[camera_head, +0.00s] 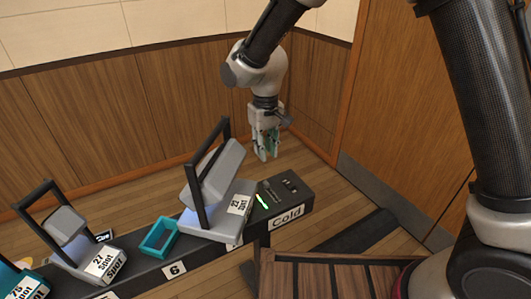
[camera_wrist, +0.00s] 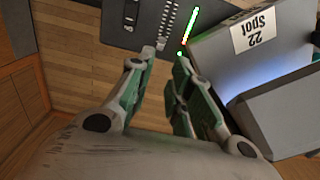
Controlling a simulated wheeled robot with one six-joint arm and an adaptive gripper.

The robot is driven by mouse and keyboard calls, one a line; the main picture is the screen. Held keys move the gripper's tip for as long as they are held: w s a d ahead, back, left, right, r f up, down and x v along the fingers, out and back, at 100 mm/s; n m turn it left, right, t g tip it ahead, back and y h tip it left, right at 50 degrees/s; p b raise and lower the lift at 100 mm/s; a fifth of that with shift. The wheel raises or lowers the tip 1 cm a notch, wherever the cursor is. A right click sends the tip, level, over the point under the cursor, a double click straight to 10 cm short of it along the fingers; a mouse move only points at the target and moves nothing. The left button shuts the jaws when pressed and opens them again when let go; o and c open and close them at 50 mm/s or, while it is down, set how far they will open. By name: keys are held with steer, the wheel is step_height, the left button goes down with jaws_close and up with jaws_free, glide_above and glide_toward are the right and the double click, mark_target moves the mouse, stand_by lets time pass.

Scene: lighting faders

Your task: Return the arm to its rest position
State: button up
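My gripper (camera_head: 266,155) hangs fingers-down from my arm, above and behind the dark control box (camera_head: 300,200) labelled "Cold". In the wrist view my gripper (camera_wrist: 166,58) has its two green-and-grey fingers apart, with a clear gap and nothing between the tips. The box (camera_wrist: 120,30) shows beyond the fingertips, with a ribbed slider strip and a lit bar of green, yellow and red dots (camera_wrist: 190,28). The fingertips look apart from the box, but the exact distance is hard to tell.
A grey spotlight (camera_head: 214,180) labelled "22 Spot" stands beside the box, close right of the fingers in the wrist view. Another spotlight (camera_head: 70,226) and a teal open frame (camera_head: 158,238) sit farther left on the rail. A slatted wooden surface (camera_head: 330,280) lies in front.

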steer(key=s+d+r+m+t, duration=0.1)
steer(key=s+d+r, duration=0.5)
steer(key=d, duration=0.7)
steer(key=s+d+r+m+t, duration=0.2)
steer(key=s+d+r, duration=0.5)
steer(key=d, duration=0.7)
steer(key=s+d+r+m+t, duration=0.1)
steer(key=s+d+r+m, duration=0.2)
steer(key=d, duration=1.1)
steer(key=s+r, duration=0.3)
steer(key=r, duration=0.1)
steer(key=shift+s+r+m, duration=0.4)
